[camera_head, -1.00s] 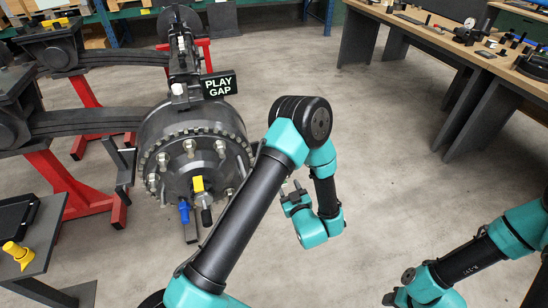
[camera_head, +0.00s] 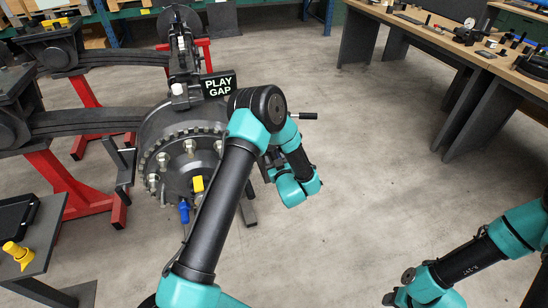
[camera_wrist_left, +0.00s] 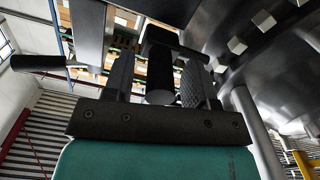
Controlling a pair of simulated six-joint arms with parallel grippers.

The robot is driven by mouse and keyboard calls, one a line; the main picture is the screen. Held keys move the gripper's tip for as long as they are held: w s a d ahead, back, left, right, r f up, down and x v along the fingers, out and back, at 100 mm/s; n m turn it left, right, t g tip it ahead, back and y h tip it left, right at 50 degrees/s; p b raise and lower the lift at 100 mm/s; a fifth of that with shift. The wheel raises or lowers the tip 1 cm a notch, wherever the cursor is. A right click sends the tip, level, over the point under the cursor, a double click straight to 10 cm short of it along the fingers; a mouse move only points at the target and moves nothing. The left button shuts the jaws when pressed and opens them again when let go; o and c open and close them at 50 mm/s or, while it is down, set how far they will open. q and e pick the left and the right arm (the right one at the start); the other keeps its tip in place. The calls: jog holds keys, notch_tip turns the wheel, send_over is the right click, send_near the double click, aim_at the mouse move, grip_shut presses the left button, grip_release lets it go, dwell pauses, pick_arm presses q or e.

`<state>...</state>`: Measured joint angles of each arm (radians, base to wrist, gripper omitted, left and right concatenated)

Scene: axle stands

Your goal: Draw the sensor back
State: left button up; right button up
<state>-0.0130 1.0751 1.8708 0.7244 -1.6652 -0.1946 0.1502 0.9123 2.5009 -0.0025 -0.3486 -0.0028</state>
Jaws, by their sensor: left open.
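My left gripper (camera_head: 268,160) is beside the right side of the dark wheel hub (camera_head: 165,150), partly hidden by my own arm. In the left wrist view its two textured fingers (camera_wrist_left: 158,82) are apart. A black cylindrical part (camera_wrist_left: 160,68) with a wider bar across its far end shows between them. This may be the sensor; I cannot tell whether the fingers touch it. A black handle on a thin rod (camera_head: 303,116) sticks out right of my elbow. A similar handle shows at the left of the wrist view (camera_wrist_left: 38,62).
A PLAY GAP sign (camera_head: 219,86) stands above the hub. A yellow part (camera_head: 198,184) and a blue knob (camera_head: 184,211) are on the hub's front. Red stands (camera_head: 75,180) are at left. A workbench (camera_head: 470,60) is at upper right. The floor between is clear.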

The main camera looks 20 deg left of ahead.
pick_arm(q)
jog(key=shift+w+a, duration=0.45)
grip_shut()
dwell(0.3)
